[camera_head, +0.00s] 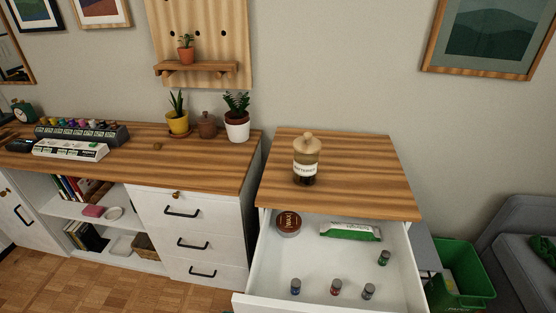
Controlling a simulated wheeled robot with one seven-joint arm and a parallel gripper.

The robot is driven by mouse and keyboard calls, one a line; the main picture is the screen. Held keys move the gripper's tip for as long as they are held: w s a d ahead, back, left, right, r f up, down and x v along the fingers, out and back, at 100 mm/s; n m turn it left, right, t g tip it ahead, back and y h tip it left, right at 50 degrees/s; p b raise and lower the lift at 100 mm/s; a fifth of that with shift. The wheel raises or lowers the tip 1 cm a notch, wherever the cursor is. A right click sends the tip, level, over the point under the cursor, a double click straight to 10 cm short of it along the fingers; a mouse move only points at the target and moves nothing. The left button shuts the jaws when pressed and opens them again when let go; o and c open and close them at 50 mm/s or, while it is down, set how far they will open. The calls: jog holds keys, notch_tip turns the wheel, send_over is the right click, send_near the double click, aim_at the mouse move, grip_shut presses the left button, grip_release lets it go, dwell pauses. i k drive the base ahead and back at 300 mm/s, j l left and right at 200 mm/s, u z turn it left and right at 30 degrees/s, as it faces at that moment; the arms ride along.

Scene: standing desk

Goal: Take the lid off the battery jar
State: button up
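The battery jar (305,171) stands upright on the wooden top of the right-hand cabinet (363,176), near its left side. It has a white label and dark contents at the bottom. Its tan lid (308,143), with a round knob on top, sits on the jar's mouth. My gripper is not in view, and nothing touches the jar.
Below the jar a white drawer (253,286) is pulled open. It holds a round wax tin (288,223), a green-and-white packet (350,231) and several small batteries (335,287). Potted plants (237,117) stand on the left cabinet. A green bin (465,277) stands at right. The cabinet top around the jar is clear.

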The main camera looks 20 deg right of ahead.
aim_at(307, 144)
jog(key=i+u, duration=0.15)
jog(key=u, duration=0.25)
jog(key=i+l+u, duration=0.1)
jog(key=u, duration=0.35)
jog(key=i+l+u, duration=0.1)
jog(key=u, duration=0.3)
jog(key=i+l, duration=0.25)
jog(key=l, duration=0.15)
jog(key=i+l, duration=0.55)
jog(key=l, duration=0.2)
